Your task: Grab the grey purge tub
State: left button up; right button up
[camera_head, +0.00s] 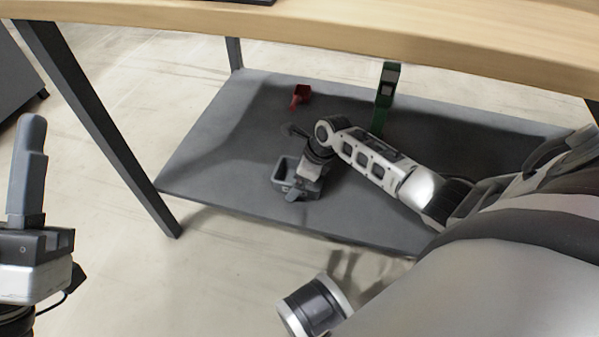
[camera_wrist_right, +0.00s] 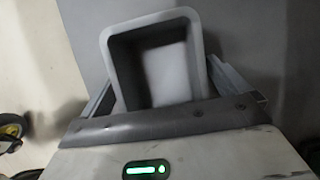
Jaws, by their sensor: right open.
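The grey purge tub (camera_head: 282,174) is a small open-topped box on the lower shelf, near its front edge. In the right wrist view, the tub (camera_wrist_right: 118,62) shows its open mouth and pale inside. My right gripper (camera_head: 294,188) is low at the tub. In the wrist view its open jaws (camera_wrist_right: 165,88) lie one to each side of the tub's near part. I cannot tell whether they touch it. The gripper hides part of the tub. My left gripper (camera_head: 28,170) is at the far left, away from the shelf; its fingers overlap from this side.
The grey lower shelf (camera_head: 215,150) sits under a wooden tabletop (camera_head: 330,32), with dark table legs (camera_head: 105,135) around it. A red scoop-like item (camera_head: 299,96) and a green upright item (camera_head: 385,95) are farther back on the shelf. The shelf's left part is clear.

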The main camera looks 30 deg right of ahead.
jog(key=shift+f+p, duration=0.3)
jog(key=shift+p, duration=0.05)
dwell(0.5)
jog(key=c, duration=1.1)
